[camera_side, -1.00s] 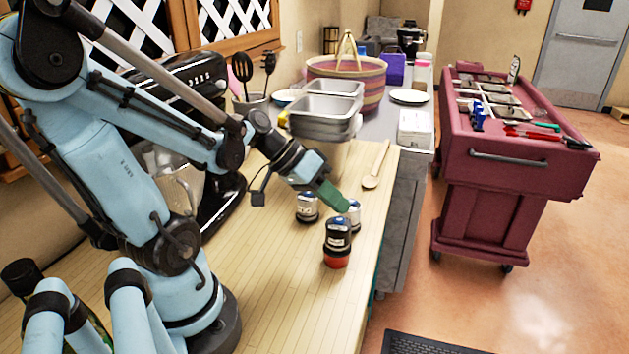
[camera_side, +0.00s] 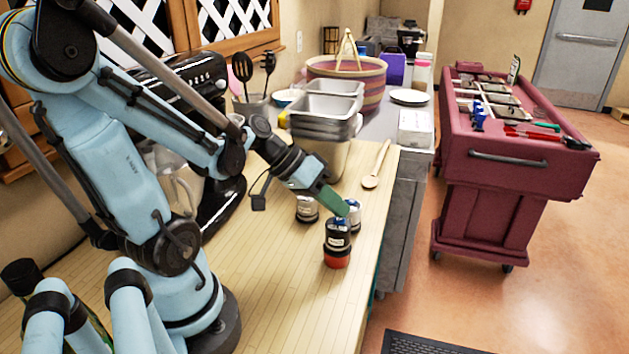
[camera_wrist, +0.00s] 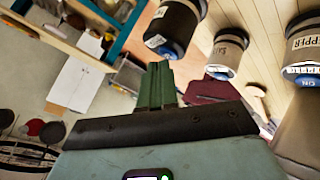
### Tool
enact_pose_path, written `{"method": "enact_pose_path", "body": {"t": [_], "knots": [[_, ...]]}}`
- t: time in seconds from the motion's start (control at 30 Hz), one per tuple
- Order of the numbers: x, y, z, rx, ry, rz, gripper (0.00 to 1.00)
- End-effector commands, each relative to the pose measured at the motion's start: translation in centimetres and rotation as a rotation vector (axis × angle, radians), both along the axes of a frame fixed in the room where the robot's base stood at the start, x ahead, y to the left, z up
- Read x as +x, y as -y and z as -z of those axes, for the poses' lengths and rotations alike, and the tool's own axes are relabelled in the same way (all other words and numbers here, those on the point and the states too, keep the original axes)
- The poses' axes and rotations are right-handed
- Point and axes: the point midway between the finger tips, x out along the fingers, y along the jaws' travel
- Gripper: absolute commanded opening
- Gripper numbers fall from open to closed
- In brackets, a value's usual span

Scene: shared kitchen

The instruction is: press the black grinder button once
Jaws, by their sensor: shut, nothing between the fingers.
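The black grinder (camera_side: 338,242), with a pale label and a red-orange base, stands upright on the wooden counter. Its bluish top end shows in the wrist view, where the black grinder (camera_wrist: 181,24) hangs at the top centre. My gripper (camera_side: 343,210) has green fingers, shut and empty, with their tips close above the black grinder in the side view. I cannot tell whether they touch its top. In the wrist view the gripper tips (camera_wrist: 158,72) sit just below the grinder's top end, with a small visible gap.
Two more grinders stand close behind: a left one (camera_side: 306,210) and a right one (camera_side: 354,214). In the wrist view one label reads PEPPER (camera_wrist: 304,45). A wooden spoon (camera_side: 376,168) and metal pans (camera_side: 322,128) lie farther back. The counter's right edge is near.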

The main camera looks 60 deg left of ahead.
Motion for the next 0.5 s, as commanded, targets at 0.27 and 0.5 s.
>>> {"method": "enact_pose_path", "body": {"t": [0.27,0.5], "knots": [[0.01,0.00,0.25,0.000,0.000,0.000,0.00],[-0.01,0.00,-0.38,0.000,0.000,0.000,0.00]]}}
